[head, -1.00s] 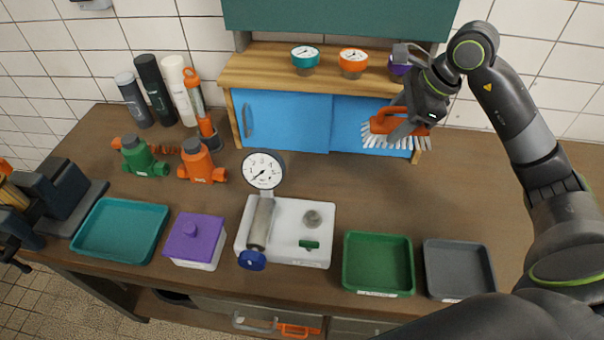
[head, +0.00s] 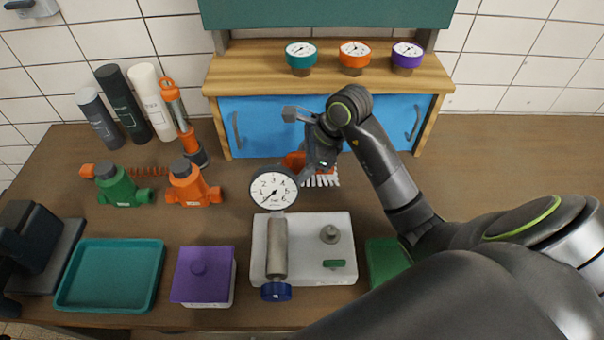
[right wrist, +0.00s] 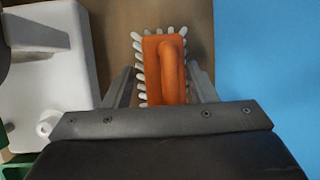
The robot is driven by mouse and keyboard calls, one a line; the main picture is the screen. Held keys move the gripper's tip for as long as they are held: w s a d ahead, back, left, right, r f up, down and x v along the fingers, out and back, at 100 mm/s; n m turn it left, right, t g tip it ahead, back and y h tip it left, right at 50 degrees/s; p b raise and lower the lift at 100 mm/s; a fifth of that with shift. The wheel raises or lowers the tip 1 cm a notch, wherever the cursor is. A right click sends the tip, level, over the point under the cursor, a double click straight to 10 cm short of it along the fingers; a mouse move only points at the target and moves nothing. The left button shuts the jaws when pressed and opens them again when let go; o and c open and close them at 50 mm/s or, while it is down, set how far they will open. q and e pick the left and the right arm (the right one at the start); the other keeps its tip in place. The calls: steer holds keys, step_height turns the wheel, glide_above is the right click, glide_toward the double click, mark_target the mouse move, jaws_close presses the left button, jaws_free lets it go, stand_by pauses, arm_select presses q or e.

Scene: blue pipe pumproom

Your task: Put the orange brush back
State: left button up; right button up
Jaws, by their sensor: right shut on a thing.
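The orange brush (head: 294,161) has an orange body and white bristles pointing down. My right gripper (head: 312,168) is shut on it and holds it in front of the blue cabinet, behind the large gauge; the gripper hides part of it. In the right wrist view the brush (right wrist: 163,80) lies between the two fingers, its handle facing the camera and bristles showing around its edge. Whether the bristles touch the counter I cannot tell.
The large gauge (head: 273,188) stands on a white test base (head: 310,262) close in front of the brush. Orange and green valves (head: 192,188) stand to the left. A teal tray (head: 108,275) and purple-lidded box (head: 203,277) are at the front. My arm partly hides the green tray (head: 384,262).

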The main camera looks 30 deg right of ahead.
step_height(320, 180, down, 4)
steer(key=shift+a+p, duration=0.1)
steer(key=shift+p, duration=0.3)
steer(key=shift+f, duration=0.35)
arm_select(q)
steer(key=shift+w+a+r, duration=0.5)
steer(key=shift+w+r, duration=0.1)
steer(key=shift+w, duration=0.05)
arm_select(e)
steer(key=shift+f, duration=0.15)
steer(key=o, duration=0.9)
arm_select(q)
steer(key=shift+s+f, duration=0.15)
steer(key=shift+s, duration=0.05)
arm_select(e)
steer(key=shift+o, duration=0.2)
